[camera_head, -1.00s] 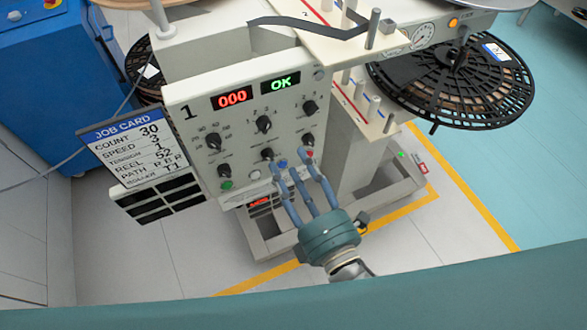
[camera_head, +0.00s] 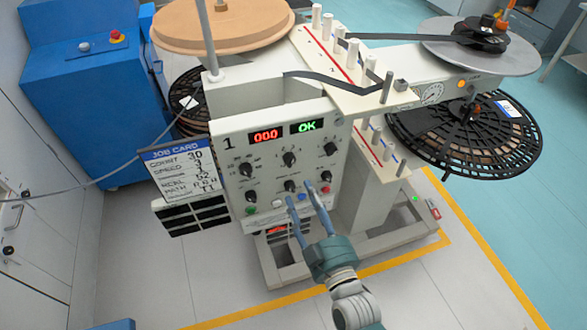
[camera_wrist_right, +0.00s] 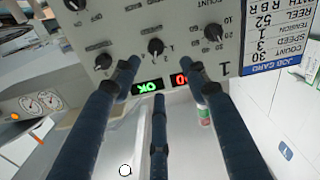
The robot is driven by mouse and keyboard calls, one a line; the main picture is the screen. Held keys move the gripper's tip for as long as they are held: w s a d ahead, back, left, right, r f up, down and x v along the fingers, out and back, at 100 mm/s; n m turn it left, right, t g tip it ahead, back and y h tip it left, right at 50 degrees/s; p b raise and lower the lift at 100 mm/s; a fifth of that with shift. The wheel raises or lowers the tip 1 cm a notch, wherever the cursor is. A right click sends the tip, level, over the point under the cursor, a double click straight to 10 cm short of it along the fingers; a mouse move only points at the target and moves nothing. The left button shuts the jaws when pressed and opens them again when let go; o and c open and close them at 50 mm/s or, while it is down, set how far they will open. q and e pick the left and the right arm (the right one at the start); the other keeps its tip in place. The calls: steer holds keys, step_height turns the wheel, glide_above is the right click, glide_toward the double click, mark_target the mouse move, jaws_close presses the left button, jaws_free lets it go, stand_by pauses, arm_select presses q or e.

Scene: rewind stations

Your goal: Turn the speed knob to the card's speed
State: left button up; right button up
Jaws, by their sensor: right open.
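The control panel (camera_head: 270,212) of station 1 faces me. The speed knob (camera_head: 289,158), black with marks 1, 2 and 3, appears to be the upper middle one. It also shows in the upside-down right wrist view (camera_wrist_right: 156,46), beyond the fingertips. I cannot surely read its pointer. The job card (camera_head: 180,172) hangs left of the panel and reads COUNT 30, SPEED 3. My right gripper (camera_head: 302,194) is open and empty, its fingers pointing at the panel's lower part in the head view. It appears apart from the speed knob. My left gripper is not in view.
Other black knobs, including the count knob (camera_head: 246,169), sit close around. The display (camera_head: 265,135) reads 000 and the green one (camera_head: 307,127) reads OK. A peg plate (camera_head: 340,65) and a black reel (camera_head: 465,140) stand right. Floor in front is clear.

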steer(key=m, duration=0.2)
steer(key=p, duration=0.1)
glide_toward(292, 163)
steer(key=x, duration=0.3)
steer(key=p+x, duration=0.1)
steer(key=x, duration=0.4)
steer(key=shift+a, duration=0.15)
steer(key=shift+w+a, duration=0.1)
steer(key=shift+w, duration=0.35)
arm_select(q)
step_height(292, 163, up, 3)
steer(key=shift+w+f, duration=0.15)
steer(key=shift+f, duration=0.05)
